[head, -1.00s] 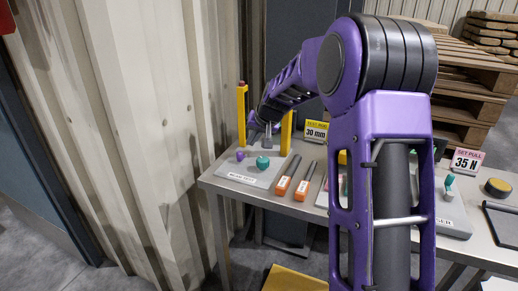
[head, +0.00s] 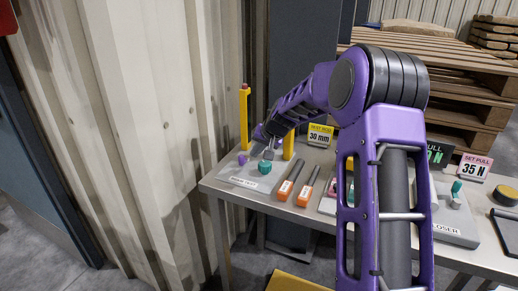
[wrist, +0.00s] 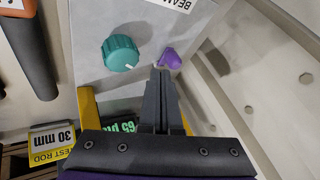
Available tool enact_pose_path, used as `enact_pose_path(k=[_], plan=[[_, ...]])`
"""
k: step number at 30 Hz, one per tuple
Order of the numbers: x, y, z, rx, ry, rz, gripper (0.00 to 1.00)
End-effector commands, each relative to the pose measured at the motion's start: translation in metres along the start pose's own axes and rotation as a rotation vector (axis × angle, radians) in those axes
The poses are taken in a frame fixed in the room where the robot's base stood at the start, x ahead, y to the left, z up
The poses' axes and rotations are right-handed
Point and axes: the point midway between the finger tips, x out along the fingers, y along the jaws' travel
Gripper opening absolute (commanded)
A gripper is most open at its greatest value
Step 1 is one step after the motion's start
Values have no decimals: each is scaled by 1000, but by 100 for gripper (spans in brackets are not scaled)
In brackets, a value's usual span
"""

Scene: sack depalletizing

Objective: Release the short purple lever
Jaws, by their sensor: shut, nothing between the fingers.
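The short purple lever (head: 242,159) stands on the grey plate (head: 239,178) at the table's left end. In the wrist view the purple lever (wrist: 171,59) lies just beyond my fingertips. My gripper (wrist: 160,74) is shut and empty, its tips close to the lever's base; I cannot tell whether they touch. In the head view my gripper (head: 268,154) is low over the plate, partly hidden by my wrist. A teal knob (head: 265,167) with a white mark sits beside the lever; it also shows in the wrist view (wrist: 121,53).
Yellow posts (head: 244,118) rise behind the plate, near my gripper. Two orange-handled tools (head: 285,188) lie right of it. A yellow 30 mm sign (head: 320,135) stands behind. A corrugated wall (head: 130,120) is close on the left. Stacked pallets (head: 440,80) stand behind the table.

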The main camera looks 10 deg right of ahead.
Motion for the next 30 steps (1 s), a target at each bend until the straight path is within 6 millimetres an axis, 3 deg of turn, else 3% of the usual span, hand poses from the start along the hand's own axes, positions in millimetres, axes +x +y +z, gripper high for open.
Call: enact_pose_path(k=[4,10,30], plan=[[27,0,1,-2,-2,1,0],[45,0,0,-2,0,0,0],[47,-3,1,31,18,19,0]])
